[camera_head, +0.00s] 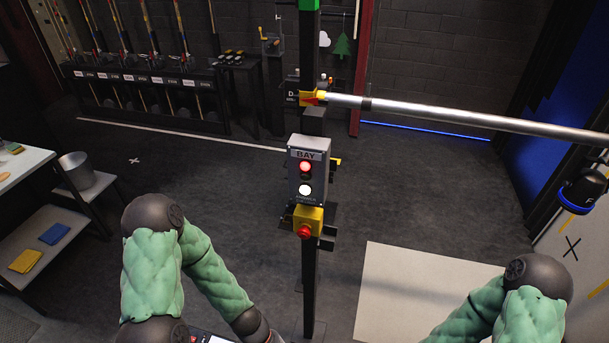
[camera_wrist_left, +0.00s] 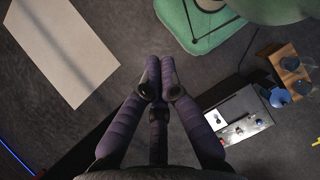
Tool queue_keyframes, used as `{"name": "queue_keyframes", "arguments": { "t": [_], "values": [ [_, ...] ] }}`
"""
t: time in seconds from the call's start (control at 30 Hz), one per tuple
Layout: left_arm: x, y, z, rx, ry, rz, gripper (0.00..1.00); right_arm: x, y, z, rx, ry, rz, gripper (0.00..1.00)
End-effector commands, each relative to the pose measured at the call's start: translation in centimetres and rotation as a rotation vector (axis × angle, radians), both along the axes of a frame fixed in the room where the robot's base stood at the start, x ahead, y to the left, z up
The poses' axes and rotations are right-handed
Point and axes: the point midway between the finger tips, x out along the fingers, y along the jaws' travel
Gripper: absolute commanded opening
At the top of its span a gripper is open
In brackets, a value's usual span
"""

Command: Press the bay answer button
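A grey box (camera_head: 323,178) labelled BAY is mounted on a black post in the middle of the head view. On its face are a red glowing round lamp (camera_head: 305,167) and, below it, a white round button (camera_head: 305,190) with small lettering under it that looks like ANSWER. My left arm is bent at lower left in the head view, its hand cut off by the bottom edge, below and left of the box. In the left wrist view my left gripper (camera_wrist_left: 160,88) has its purple fingers brought together at the tips, with nothing visible between them. My right gripper is out of view.
A yellow box with a red mushroom button (camera_head: 304,231) sits just below the grey box. A metal bar (camera_head: 470,119) runs right from the post. A shelf with a bucket (camera_head: 76,170) stands left. A pale mat (camera_head: 410,290) lies right of the post.

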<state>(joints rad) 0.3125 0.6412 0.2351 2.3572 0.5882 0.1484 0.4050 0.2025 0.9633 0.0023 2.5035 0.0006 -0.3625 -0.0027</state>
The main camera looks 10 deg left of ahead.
Motion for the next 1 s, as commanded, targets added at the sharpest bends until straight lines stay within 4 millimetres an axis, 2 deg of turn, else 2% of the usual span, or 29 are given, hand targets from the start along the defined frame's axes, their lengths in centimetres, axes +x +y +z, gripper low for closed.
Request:
{"name": "queue_keyframes", "arguments": {
  "t": [0.03,0.17,0.3,0.47,0.6,0.7,0.8,1.0],
  "values": [
    [0.6,-0.2,3.9,-0.035,0.075,0.16,0.0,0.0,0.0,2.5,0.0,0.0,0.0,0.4],
    [3.1,-1.7,11.0,-0.176,0.28,0.568,0.0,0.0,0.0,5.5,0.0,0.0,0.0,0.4],
    [7.1,-2.3,18.2,-0.367,0.445,0.913,0.0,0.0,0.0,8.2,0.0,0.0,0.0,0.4],
    [12.1,-1.3,26.0,-0.616,0.585,1.21,0.0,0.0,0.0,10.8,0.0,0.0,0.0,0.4],
    [15.7,0.6,31.9,-0.829,0.67,1.381,0.0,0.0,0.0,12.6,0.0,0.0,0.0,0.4],
    [17.5,2.0,34.9,-0.95,0.708,1.454,0.0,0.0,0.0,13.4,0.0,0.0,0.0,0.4],
    [18.5,3.0,36.9,-1.036,0.731,1.496,0.0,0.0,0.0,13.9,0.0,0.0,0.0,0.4],
    [19.3,3.8,38.2,-1.097,0.747,1.52,0.0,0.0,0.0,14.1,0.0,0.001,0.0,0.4]
  ]
}}
